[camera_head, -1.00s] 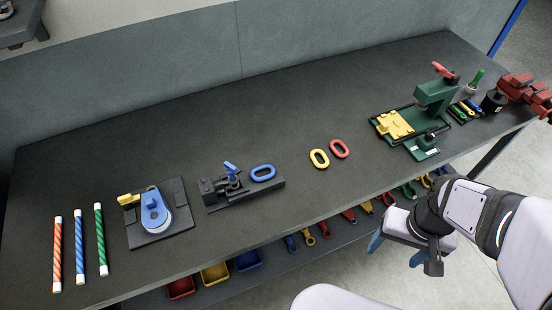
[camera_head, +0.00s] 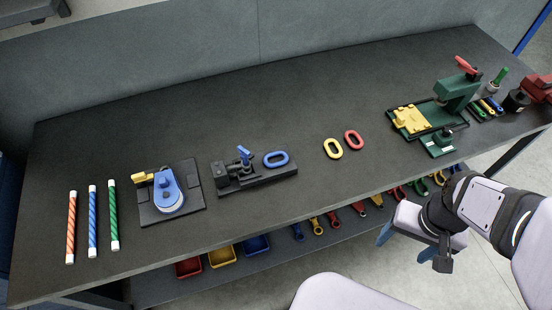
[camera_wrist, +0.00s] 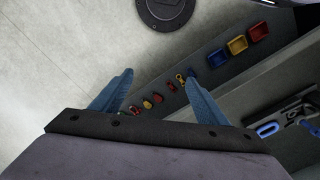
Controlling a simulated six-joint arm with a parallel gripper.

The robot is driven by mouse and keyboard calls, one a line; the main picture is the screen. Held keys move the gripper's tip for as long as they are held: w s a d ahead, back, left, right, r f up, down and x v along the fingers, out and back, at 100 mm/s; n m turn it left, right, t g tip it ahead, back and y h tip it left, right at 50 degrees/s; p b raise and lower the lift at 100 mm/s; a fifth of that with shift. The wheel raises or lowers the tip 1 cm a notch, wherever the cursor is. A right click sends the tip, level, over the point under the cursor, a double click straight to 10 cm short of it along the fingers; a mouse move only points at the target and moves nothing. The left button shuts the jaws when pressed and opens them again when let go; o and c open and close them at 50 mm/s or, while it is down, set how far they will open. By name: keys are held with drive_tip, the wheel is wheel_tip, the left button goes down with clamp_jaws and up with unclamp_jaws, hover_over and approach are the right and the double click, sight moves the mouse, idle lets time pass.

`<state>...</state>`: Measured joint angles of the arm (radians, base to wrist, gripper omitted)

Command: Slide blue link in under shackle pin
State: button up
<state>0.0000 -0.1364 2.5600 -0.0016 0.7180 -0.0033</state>
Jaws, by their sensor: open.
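The blue link (camera_head: 276,159) is an oval ring lying flat on the right part of a black fixture (camera_head: 263,180) on the bench. The shackle with its blue-handled pin (camera_head: 244,155) stands on the same fixture, just left of the link. The link lies beside it, apart from the pin as far as I can tell. The link (camera_wrist: 267,130) also shows at the right edge of the wrist view. My gripper (camera_wrist: 158,82) is open and empty, its two blue fingers spread. It is off the bench's front edge at the right, well away from the link.
A yellow link (camera_head: 333,149) and a red link (camera_head: 354,140) lie right of the fixture. A green press (camera_head: 456,90) stands further right. A blue sheave on a plate (camera_head: 168,192) and several striped rods lie left. A lower shelf holds bins (camera_head: 222,257) and shackles.

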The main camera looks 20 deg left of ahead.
drive_tip(key=shift+w, duration=0.1)
drive_tip(key=c, duration=0.8)
drive_tip(key=shift+w+a+r, duration=0.1)
drive_tip(key=shift+w+a, duration=0.05)
drive_tip(key=shift+w, duration=0.2)
drive_tip(key=c, duration=0.5)
drive_tip(key=w+a, duration=0.1)
drive_tip(key=w, duration=0.2)
drive_tip(key=w+a+r+m+b, duration=0.1)
drive_tip(key=w, duration=0.2)
drive_tip(key=w+a+m, duration=0.1)
drive_tip(key=w+a, duration=0.1)
drive_tip(key=w, duration=0.1)
drive_tip(key=shift+r, duration=0.25)
clamp_jaws()
drive_tip(key=w+a+m+y+b, duration=0.1)
drive_tip(key=w+a+m+b, duration=0.15)
drive_tip(key=w+a, duration=0.6)
drive_tip(key=w+a+f+m+g, duration=0.1)
drive_tip(key=w+a+m, duration=0.1)
drive_tip(key=a, duration=0.6)
drive_tip(key=w+a+f+m+g+y+b, duration=0.1)
drive_tip(key=w+a, duration=0.3)
drive_tip(key=a, duration=0.5)
drive_tip(key=shift+w+m+b, duration=0.2)
drive_tip(key=shift+m+b, duration=0.1)
drive_tip(key=shift+m, duration=0.45)
